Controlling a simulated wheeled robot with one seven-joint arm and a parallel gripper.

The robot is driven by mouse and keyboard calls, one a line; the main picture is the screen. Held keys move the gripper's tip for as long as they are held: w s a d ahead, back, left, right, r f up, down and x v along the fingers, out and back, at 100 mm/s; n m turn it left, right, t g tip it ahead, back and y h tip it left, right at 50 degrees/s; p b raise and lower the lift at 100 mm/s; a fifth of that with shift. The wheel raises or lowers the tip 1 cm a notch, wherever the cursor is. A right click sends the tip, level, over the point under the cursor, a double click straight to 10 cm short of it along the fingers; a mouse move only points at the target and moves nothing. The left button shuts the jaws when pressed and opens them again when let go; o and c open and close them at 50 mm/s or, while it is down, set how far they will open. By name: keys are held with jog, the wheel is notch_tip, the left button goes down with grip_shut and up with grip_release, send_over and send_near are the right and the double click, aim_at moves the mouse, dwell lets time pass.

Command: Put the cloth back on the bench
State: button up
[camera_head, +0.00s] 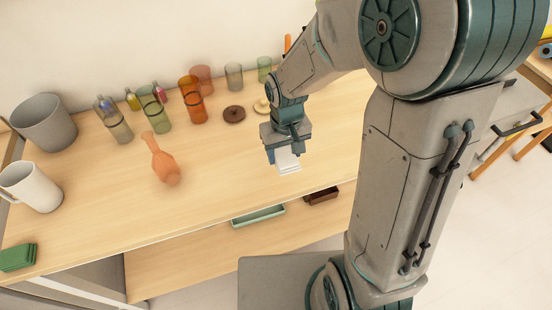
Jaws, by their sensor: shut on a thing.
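My gripper (285,150) points down over the front right part of the wooden bench (215,190). It is shut on a small white folded thing, which looks like the cloth (288,162). The cloth hangs just below the fingers, near the bench's front edge. I cannot tell whether it touches the bench top. The gripper hides its upper part.
Several coloured glasses (193,105) and a brown ring-shaped item (234,113) stand behind. A white mug (30,187), grey bin (45,122) and green block (17,257) are at left. A green tray (258,216) sits lower down.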

aim_at(276, 162)
jog(key=shift+w+a+f, duration=0.35)
jog(key=shift+a+f, duration=0.05)
jog(key=shift+a, duration=0.15)
jog(key=shift+w+a+f, duration=0.35)
jog(key=shift+a, duration=0.15)
jog(key=shift+f, duration=2.05)
jog(key=shift+f, duration=0.15)
jog(key=o, duration=0.9)
